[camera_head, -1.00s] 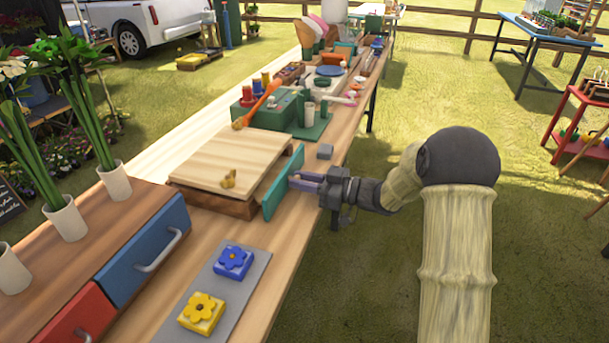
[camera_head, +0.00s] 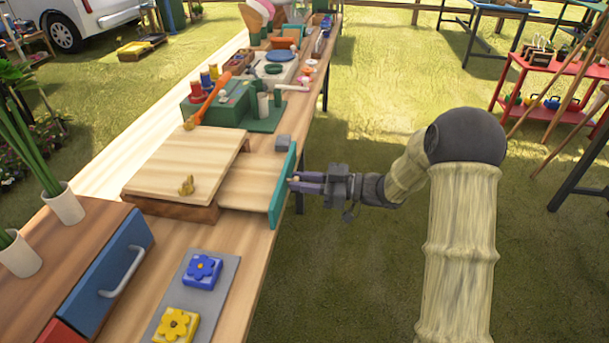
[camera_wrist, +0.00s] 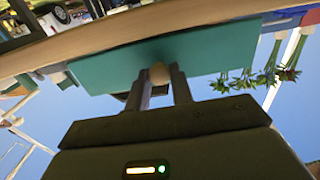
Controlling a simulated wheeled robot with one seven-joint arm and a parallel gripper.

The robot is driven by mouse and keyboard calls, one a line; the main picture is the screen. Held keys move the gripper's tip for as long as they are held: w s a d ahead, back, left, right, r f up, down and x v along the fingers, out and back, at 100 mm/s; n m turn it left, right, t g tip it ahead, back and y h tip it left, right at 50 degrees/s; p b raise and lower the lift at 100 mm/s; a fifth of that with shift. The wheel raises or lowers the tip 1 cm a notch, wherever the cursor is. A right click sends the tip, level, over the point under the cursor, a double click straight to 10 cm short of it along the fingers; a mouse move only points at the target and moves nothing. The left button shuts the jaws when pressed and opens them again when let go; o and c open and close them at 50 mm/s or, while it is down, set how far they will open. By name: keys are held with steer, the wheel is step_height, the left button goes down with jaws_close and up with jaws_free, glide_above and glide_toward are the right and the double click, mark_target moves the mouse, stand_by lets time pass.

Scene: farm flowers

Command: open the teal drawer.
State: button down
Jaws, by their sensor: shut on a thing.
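The teal drawer front (camera_head: 283,186) stands out from the low wooden box (camera_head: 172,206), and a bare strip of light wood (camera_head: 250,182) shows between the front and the box. My gripper (camera_head: 294,182) is at the outer face of the drawer front, from the right. In the wrist view the teal front (camera_wrist: 190,55) spans the top, and my gripper's two fingers (camera_wrist: 160,85) are shut on a small round tan knob (camera_wrist: 160,74) on it.
A small yellow object (camera_head: 186,185) lies on the box's top board. Blue and yellow flower tiles (camera_head: 203,271) lie on a grey mat in front. Grass is open to the right of the table.

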steer(key=shift+d, duration=0.15)
steer(key=c, duration=1.2)
jaws_free()
steer(key=shift+c, duration=0.2)
steer(key=s+d+p, duration=0.2)
steer(key=d, duration=1.5)
